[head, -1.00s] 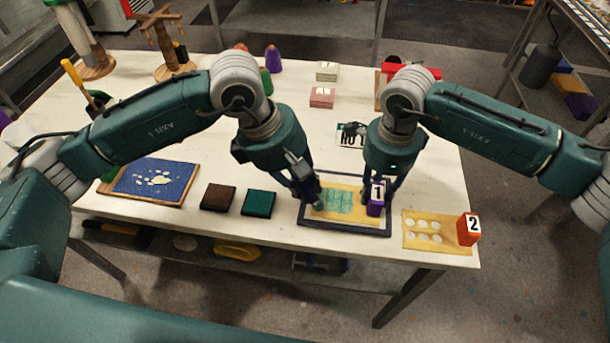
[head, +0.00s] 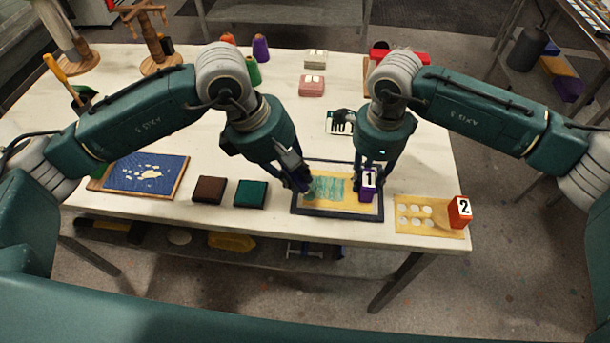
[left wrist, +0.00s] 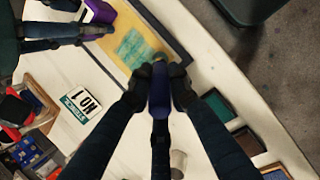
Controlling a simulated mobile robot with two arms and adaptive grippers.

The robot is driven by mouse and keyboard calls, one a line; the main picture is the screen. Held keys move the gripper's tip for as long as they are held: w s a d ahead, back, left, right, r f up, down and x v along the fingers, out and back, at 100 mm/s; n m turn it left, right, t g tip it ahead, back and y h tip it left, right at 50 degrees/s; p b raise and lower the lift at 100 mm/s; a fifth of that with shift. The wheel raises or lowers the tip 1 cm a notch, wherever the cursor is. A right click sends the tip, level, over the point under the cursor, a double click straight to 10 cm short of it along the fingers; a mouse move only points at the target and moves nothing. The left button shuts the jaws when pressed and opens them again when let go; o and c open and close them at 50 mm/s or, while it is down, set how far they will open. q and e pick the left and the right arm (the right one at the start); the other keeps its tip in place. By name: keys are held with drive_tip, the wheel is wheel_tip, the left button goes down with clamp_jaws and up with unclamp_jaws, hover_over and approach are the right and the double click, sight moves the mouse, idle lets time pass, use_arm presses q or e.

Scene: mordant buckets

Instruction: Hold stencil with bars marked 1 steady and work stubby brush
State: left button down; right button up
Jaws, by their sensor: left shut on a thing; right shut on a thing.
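The yellow stencil with bars (head: 340,207) lies flat in a dark-framed tray (head: 322,213) near the table's front edge. Its bar area shows teal colour. A purple block marked 1 (head: 369,184) stands at its right side. My right gripper (head: 364,181) is shut on this block. My left gripper (head: 300,184) is shut on the stubby brush at the stencil's left side. In the left wrist view the brush's dark blue handle (left wrist: 159,92) shows between the fingers.
A brown pad (head: 209,189) and a teal pad (head: 251,193) lie left of the tray. A blue spotted panel (head: 147,174) lies at the left.

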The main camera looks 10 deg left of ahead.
use_arm(q)
drive_tip(key=shift+d+r, duration=0.1)
drive_tip(key=shift+r, duration=3.75)
use_arm(e)
drive_tip(key=o, duration=1.2)
wheel_tip(320, 180, up, 12)
